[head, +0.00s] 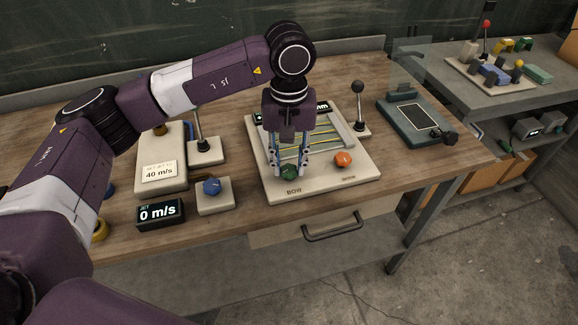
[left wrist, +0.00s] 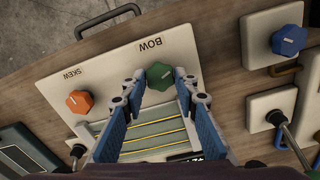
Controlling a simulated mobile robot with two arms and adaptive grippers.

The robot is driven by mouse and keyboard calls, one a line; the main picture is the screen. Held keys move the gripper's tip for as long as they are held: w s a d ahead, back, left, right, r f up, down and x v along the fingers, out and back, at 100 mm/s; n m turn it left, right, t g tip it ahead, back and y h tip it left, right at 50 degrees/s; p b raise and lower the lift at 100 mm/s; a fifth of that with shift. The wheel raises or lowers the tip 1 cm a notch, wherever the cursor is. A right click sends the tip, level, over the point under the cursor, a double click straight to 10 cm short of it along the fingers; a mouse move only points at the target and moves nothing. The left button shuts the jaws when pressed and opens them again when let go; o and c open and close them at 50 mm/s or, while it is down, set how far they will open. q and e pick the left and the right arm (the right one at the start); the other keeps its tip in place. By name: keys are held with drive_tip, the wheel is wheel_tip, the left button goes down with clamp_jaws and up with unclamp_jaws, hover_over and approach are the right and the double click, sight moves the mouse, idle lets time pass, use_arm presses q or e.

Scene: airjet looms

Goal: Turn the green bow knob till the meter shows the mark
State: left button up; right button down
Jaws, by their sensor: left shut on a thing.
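The green bow knob (head: 289,172) is at the front left of a cream panel (head: 318,189), just above the label BOW. My left gripper (head: 290,165) points down over it, its fingers on either side of the knob. In the left wrist view the green knob (left wrist: 160,76) sits between the fingertips (left wrist: 162,84), and the gripper is shut on it. The panel's meter (head: 322,107) is mostly hidden behind my gripper; only the end of its reading shows. A frame with yellow lines (head: 322,135) lies on the panel. My right gripper is not in view.
An orange skew knob (head: 343,159) is on the same panel, right of the green knob. A blue knob (head: 212,187) and a jet display reading 0 m/s (head: 160,213) stand to the left. A black-knobbed lever (head: 359,105) stands at the panel's right.

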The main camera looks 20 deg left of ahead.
use_arm(q)
drive_tip(key=o, duration=0.9)
drive_tip(key=shift+c, duration=0.2)
drive_tip(key=shift+r, duration=0.1)
drive_tip(key=shift+r+p, duration=0.45)
drive_tip(key=shift+r, duration=0.5)
drive_tip(key=shift+f+n+b, duration=0.15)
drive_tip(key=shift+n+b, duration=0.25)
drive_tip(key=shift+n, duration=0.5)
drive_tip(key=n, duration=0.2)
drive_tip(key=shift+n, duration=0.4)
